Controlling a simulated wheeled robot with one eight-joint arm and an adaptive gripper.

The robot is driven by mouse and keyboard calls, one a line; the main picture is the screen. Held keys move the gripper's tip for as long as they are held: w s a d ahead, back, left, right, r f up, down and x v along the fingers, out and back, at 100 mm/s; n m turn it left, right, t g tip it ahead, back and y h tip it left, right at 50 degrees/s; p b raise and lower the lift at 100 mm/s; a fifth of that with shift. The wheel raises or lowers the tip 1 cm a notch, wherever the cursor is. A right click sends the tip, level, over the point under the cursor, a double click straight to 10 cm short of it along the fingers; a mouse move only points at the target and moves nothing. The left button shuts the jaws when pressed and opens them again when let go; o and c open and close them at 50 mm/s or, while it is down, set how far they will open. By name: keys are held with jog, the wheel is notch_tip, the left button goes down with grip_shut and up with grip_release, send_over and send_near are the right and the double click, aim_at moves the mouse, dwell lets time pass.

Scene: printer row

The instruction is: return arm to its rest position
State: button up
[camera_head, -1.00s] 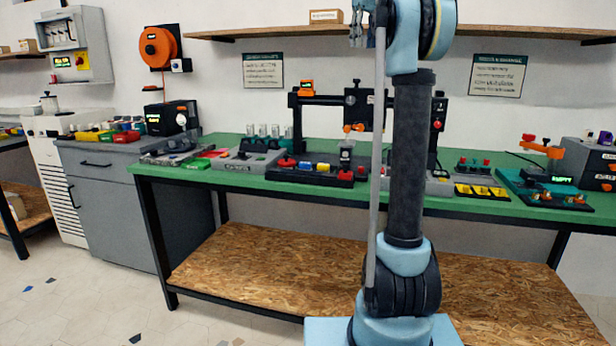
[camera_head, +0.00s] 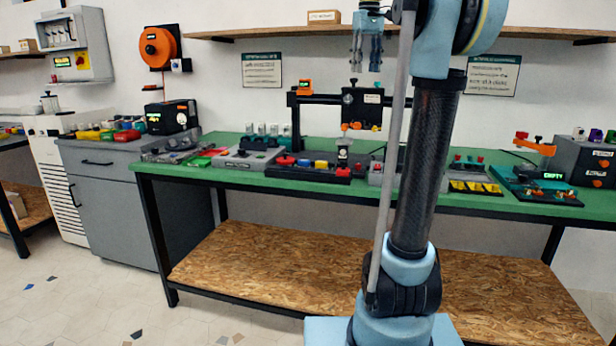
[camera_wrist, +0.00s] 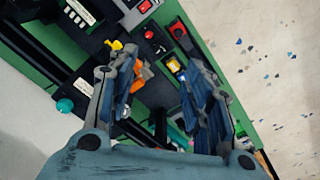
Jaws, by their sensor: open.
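My gripper (camera_head: 367,52) hangs in the air above the green workbench (camera_head: 228,180), in front of the wall and near the shelf's height. In the wrist view my gripper (camera_wrist: 160,92) shows its two blue-grey fingers spread apart with nothing held between them. Beyond the fingers lie the bench top and its devices, well apart from the fingertips. My arm stands upright in the head view, tilted slightly right, and hides part of the bench behind it.
A black printer frame (camera_head: 362,104) stands on the bench behind my arm. A wooden shelf (camera_head: 240,35) runs along the wall above. A grey box unit (camera_head: 581,165) is at the bench's right end. A grey cabinet (camera_head: 110,220) stands left. The floor in front is clear.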

jog(key=s+f+m, duration=0.1)
jog(key=s+f, duration=0.8)
jog(key=f, duration=0.7)
jog(key=s+f+m+t, duration=0.1)
jog(key=s+f+m, duration=0.1)
jog(key=s+f, duration=0.8)
jog(key=s+f+m, duration=0.1)
jog(key=s+f, duration=0.9)
jog(key=f, duration=1.2)
jog(key=shift+s+d+f+t, duration=0.15)
jog(key=shift+d+f+t, duration=0.2)
jog(key=shift+d, duration=0.1)
jog(key=shift+w+f, duration=0.2)
jog(key=shift+w, duration=0.25)
